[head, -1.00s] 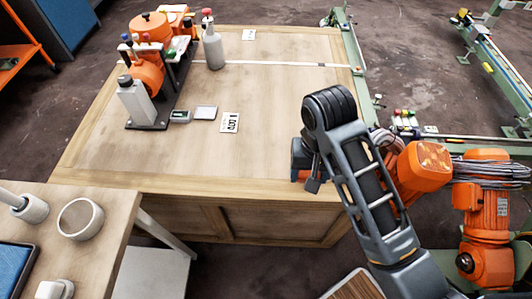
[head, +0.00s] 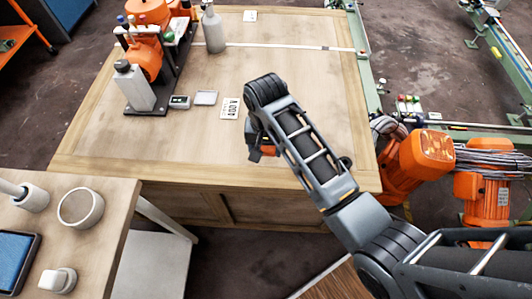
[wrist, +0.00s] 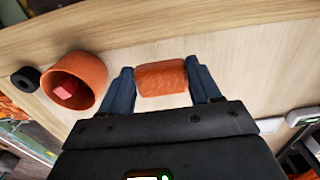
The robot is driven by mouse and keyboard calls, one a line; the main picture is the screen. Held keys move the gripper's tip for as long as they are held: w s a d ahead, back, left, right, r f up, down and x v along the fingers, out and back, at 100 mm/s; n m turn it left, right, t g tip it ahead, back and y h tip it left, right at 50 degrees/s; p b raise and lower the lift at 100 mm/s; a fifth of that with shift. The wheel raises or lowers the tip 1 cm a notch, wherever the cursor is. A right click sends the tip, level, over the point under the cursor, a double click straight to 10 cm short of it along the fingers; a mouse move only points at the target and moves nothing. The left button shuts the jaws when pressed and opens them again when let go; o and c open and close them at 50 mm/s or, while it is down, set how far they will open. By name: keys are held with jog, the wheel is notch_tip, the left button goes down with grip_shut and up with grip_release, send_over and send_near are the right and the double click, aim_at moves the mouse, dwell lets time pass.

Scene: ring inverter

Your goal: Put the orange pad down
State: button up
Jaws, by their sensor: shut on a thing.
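The orange pad (wrist: 161,78) is held between the two blue fingers of my gripper (wrist: 162,88) in the wrist view. The pale wooden tabletop shows behind it; I cannot tell whether the pad touches the wood. In the head view my gripper (head: 262,151) is over the front right part of the big wooden table (head: 190,145). A bit of the orange pad (head: 269,150) shows there, mostly hidden by my wrist.
In the wrist view an orange cup (wrist: 92,72) with a pink thing inside lies left of my gripper, beside a black round part (wrist: 25,79). The table's front left is clear.

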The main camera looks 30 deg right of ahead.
aim_at(266, 156)
jog(key=shift+f, duration=1.85)
jog(key=shift+s+f, duration=0.1)
jog(key=shift+f, duration=0.05)
jog(key=o, duration=1.1)
notch_tip(266, 156, up, 12)
jog(key=shift+r, duration=0.2)
